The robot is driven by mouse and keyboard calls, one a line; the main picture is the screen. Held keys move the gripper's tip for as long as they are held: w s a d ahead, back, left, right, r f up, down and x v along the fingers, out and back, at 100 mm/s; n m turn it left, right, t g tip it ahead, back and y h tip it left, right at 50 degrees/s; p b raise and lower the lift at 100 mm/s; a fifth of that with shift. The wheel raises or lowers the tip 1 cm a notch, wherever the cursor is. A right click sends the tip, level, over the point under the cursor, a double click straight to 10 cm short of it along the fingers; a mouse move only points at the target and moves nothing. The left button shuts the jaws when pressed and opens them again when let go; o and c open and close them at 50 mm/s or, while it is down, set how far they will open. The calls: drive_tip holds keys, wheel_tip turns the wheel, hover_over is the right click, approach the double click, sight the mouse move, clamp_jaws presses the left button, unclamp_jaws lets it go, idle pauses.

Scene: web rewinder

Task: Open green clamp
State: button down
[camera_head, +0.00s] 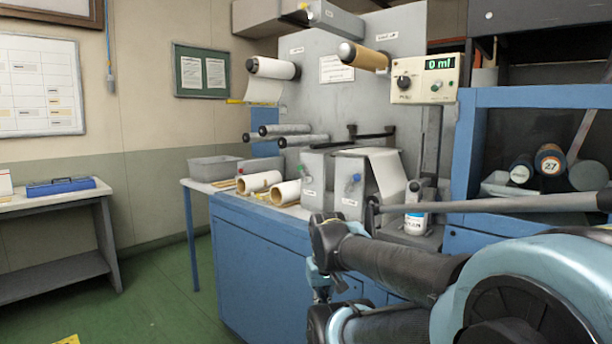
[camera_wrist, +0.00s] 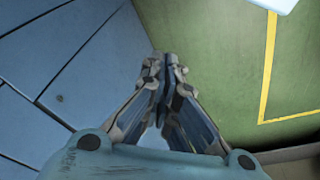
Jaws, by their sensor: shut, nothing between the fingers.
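My gripper (camera_wrist: 164,68) is shut and empty in the wrist view, fingertips together. It points down beside the blue cabinet front (camera_wrist: 60,70), over the green floor (camera_wrist: 220,60). The green knob is not in the wrist view.
A blue knob (camera_head: 356,178) is on the neighbouring grey box. White rolls (camera_head: 259,182) lie on the bench in front of the boxes. A white bottle (camera_head: 415,221) stands to the right. A control box (camera_head: 428,79) hangs above.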

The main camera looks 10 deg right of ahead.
drive_tip(key=shift+w+a, duration=0.1)
drive_tip(key=shift+w, duration=0.15)
drive_tip(key=w+d+r+n+t+h, duration=0.1)
drive_tip(key=w+d+r+n+h, duration=0.15)
drive_tip(key=w+r, duration=0.4)
drive_tip(key=w+d+r+n+t+h, duration=0.1)
drive_tip(key=w+r+n+h, duration=0.2)
drive_tip(key=w, duration=0.7)
drive_tip(key=w+d+r+n+t+h, duration=0.1)
drive_tip(key=w+r+n+h, duration=0.15)
drive_tip(key=w+r, duration=0.5)
drive_tip(key=w+a+r+n+t+h, duration=0.1)
drive_tip(key=w+a+r+n+t, duration=0.2)
drive_tip(key=w+a, duration=0.4)
drive_tip(key=w+a+r+n+t+h, duration=0.2)
drive_tip(key=w+a, duration=0.6)
drive_tip(key=w, duration=0.8)
wheel_tip(320, 180, up, 3)
drive_tip(key=n+t, duration=0.1)
drive_tip(key=n, duration=0.2)
drive_tip(key=shift+w+a+n+t, duration=0.15)
drive_tip(key=shift+w+n+t, duration=0.15)
drive_tip(key=shift+n+t, duration=0.1)
drive_tip(key=shift+f, duration=0.1)
